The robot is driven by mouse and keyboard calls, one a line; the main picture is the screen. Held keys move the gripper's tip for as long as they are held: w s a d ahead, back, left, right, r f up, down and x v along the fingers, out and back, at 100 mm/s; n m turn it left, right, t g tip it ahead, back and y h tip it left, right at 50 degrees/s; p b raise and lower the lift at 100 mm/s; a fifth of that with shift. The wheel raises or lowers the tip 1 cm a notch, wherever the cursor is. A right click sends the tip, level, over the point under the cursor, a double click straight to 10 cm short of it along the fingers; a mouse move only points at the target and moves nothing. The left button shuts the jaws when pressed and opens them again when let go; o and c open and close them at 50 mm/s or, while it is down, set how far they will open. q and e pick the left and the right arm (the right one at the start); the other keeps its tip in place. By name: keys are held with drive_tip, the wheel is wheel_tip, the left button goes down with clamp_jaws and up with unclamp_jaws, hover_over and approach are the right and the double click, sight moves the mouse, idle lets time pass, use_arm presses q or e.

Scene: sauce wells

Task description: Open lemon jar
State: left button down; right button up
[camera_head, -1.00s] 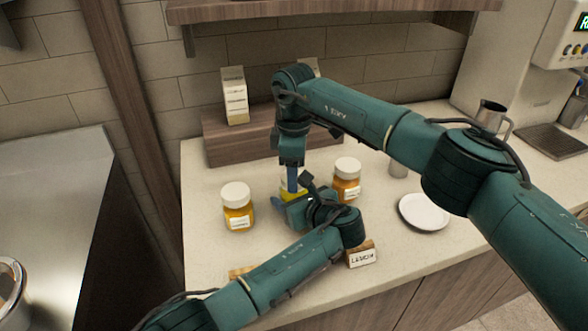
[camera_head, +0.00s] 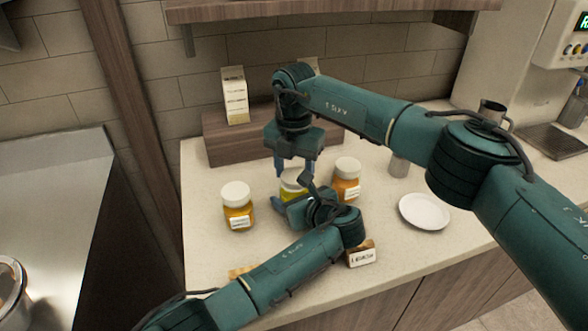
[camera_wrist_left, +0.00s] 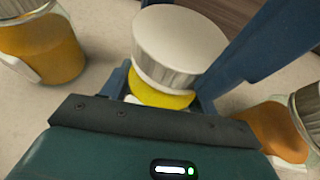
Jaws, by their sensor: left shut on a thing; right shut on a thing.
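The lemon jar (camera_head: 291,188), with yellow contents and a pale lid, stands on the counter between two orange jars. My left gripper (camera_head: 292,194) is shut around the jar's body from the front. My right gripper (camera_head: 295,172) comes from above, with its blue fingers on either side of the lid, and is shut on it. The left wrist view shows the silver-rimmed lid (camera_wrist_left: 178,45) over the yellow jar body (camera_wrist_left: 160,94). I cannot tell whether the lid is loose. The grippers partly hide the jar.
An orange jar (camera_head: 238,208) stands at left and another orange jar (camera_head: 346,182) close at right. A LEMON sign (camera_head: 361,256) stands at the front edge. A white plate (camera_head: 424,212) lies to the right. A wooden riser (camera_head: 235,143) with a carton (camera_head: 235,97) is behind.

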drive_tip(key=n, duration=0.4)
drive_tip(key=shift+n, duration=0.4)
drive_tip(key=n, duration=1.1)
drive_tip(key=shift+r, duration=0.1)
drive_tip(key=n, duration=0.8)
drive_tip(key=shift+n, duration=0.3)
drive_tip(key=n, duration=0.6)
drive_tip(key=shift+n, duration=0.3)
drive_tip(key=n, duration=0.9)
